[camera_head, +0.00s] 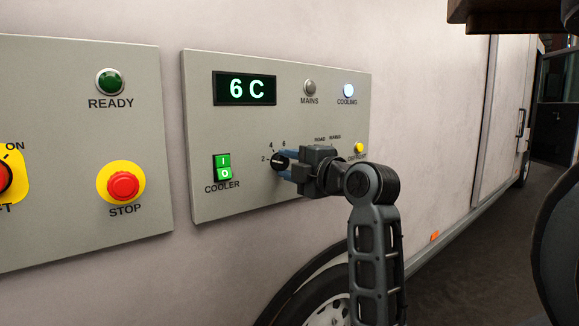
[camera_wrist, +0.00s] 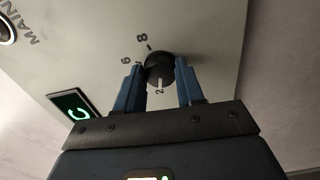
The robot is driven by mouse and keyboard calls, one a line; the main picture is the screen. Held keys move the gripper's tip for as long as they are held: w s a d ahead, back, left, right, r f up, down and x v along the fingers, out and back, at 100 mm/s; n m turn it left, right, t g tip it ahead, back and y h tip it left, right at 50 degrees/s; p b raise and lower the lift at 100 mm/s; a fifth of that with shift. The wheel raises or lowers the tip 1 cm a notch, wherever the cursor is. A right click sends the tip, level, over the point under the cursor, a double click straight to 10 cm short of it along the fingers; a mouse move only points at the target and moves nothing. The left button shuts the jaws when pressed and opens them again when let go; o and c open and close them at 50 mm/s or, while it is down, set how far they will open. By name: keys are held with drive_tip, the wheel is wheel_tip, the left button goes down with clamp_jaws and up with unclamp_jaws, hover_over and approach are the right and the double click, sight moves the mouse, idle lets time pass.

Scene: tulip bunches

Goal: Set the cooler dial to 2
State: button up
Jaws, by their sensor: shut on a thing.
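The cooler dial (camera_head: 277,161) is a small black knob on the grey panel, with numerals around its left and upper side. It also shows in the wrist view (camera_wrist: 159,66). A white mark on the dial appears to point toward the 2 in the wrist view. My gripper (camera_head: 287,164) has its blue fingers on either side of the knob, shut on it, as the wrist view also shows (camera_wrist: 160,74). The display (camera_head: 245,89) reads 6 C in green. My gripper hides the right side of the dial in the head view.
The green COOLER rocker switch (camera_head: 222,167) is left of the dial. The yellow DEFROST button (camera_head: 359,148) is close to my gripper on the right. The COOLING lamp (camera_head: 348,90) is lit; the MAINS lamp (camera_head: 310,87) looks grey. A red STOP button (camera_head: 123,186) is on the left panel.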

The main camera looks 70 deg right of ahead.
drive_tip(key=shift+f, duration=0.1)
drive_tip(key=o, duration=1)
drive_tip(key=shift+o, duration=0.2)
drive_tip(key=p+v, duration=0.7)
drive_tip(key=p, duration=0.1)
drive_tip(key=shift+s+a, duration=0.2)
drive_tip(key=shift+s, duration=0.15)
drive_tip(key=shift+p, duration=0.3)
